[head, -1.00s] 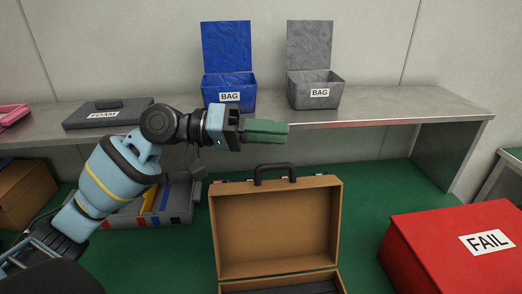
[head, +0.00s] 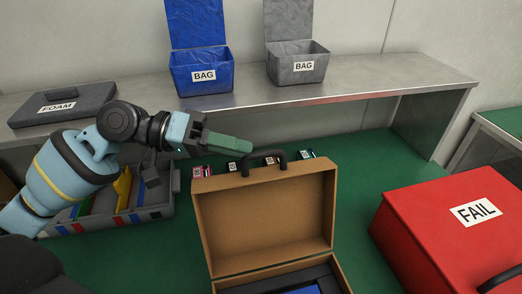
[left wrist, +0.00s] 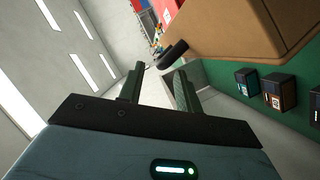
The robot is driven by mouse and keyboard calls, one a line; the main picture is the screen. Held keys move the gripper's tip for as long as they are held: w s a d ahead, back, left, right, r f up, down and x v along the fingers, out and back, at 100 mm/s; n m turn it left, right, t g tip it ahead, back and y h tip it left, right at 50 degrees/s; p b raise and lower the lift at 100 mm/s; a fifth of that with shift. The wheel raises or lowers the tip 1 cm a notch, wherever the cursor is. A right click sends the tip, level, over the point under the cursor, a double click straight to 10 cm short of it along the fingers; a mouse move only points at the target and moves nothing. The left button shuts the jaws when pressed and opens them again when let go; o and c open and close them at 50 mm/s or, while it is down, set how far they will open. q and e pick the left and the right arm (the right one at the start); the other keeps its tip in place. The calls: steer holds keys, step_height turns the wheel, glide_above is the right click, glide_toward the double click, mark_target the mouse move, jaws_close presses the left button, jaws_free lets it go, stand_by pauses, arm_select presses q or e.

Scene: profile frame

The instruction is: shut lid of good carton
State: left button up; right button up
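The brown carton (head: 263,215) stands open in the middle of the head view, its lid upright and facing me. A black handle (head: 264,161) sits on the lid's top edge. A dark insert and a blue item (head: 303,290) show at the bottom, partly cut off. My left gripper (head: 250,146) is just above and left of the handle; contact is unclear in the head view. In the left wrist view its fingers (left wrist: 157,78) are apart with nothing between them, and the handle (left wrist: 172,54) lies just beyond the tips. My right gripper is not in view.
A red FAIL box (head: 450,235) stands at right. Several small labelled devices (head: 305,155) lie behind the lid. A grey tray with coloured dividers (head: 150,213) is at left. Blue (head: 200,75) and grey (head: 297,66) BAG bins and a FOAM case (head: 65,104) sit on the metal shelf.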

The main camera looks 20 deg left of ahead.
mark_target(262, 154)
arm_select(q)
steer(key=x, duration=0.3)
steer(key=shift+w+d+p, duration=0.1)
steer(key=shift+d+p, duration=0.25)
steer(key=shift+d, duration=0.05)
steer(key=shift+w+d+f, duration=0.2)
steer(key=shift+d+f, duration=0.05)
steer(key=shift+d, duration=0.3)
jaws_close()
